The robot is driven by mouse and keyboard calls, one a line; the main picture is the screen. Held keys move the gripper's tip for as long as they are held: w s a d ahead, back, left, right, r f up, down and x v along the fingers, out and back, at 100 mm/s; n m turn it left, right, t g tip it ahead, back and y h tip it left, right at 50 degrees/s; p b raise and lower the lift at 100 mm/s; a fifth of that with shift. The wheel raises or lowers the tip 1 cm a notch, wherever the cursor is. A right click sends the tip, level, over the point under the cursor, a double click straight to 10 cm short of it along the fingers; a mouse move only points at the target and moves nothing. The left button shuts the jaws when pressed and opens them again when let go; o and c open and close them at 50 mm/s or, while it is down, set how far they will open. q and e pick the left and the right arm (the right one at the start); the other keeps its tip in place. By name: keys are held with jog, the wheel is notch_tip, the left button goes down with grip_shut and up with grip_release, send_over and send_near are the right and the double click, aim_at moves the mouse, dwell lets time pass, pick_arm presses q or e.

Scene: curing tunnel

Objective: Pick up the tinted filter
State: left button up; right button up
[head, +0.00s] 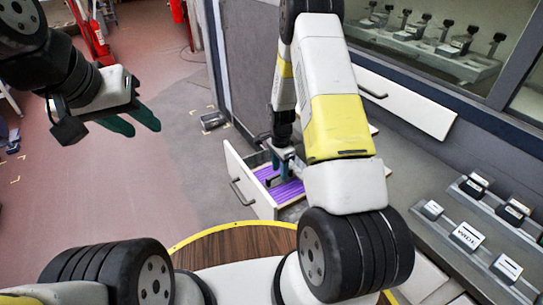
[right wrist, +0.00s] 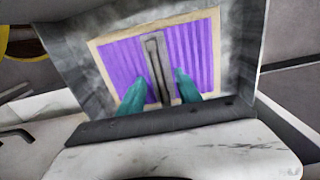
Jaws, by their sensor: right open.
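The tinted filter (head: 289,192) is a purple ribbed panel with a pale frame, lying inside an open drawer. In the right wrist view the filter (right wrist: 120,62) shows a grey bar handle (right wrist: 157,65) across its middle. My right gripper (head: 273,172) points down into the drawer, partly hidden by its own arm. In the right wrist view its teal fingers (right wrist: 160,78) are apart, one on each side of the bar, with nothing visibly clamped. I cannot tell their height over the filter. My left gripper (head: 142,127) is open and empty, over the floor at left.
A round wooden top (head: 235,243) with a yellow rim is in front. At right are grey racks (head: 480,225) with several labelled blocks. Another drawer (head: 405,95) stands out below the window. A red stand (head: 92,35) is far left.

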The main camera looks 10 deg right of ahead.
jog(key=shift+f, duration=0.55)
jog(key=shift+c, duration=0.4)
grip_shut()
dwell(0.7)
jog(key=shift+r, duration=2.55)
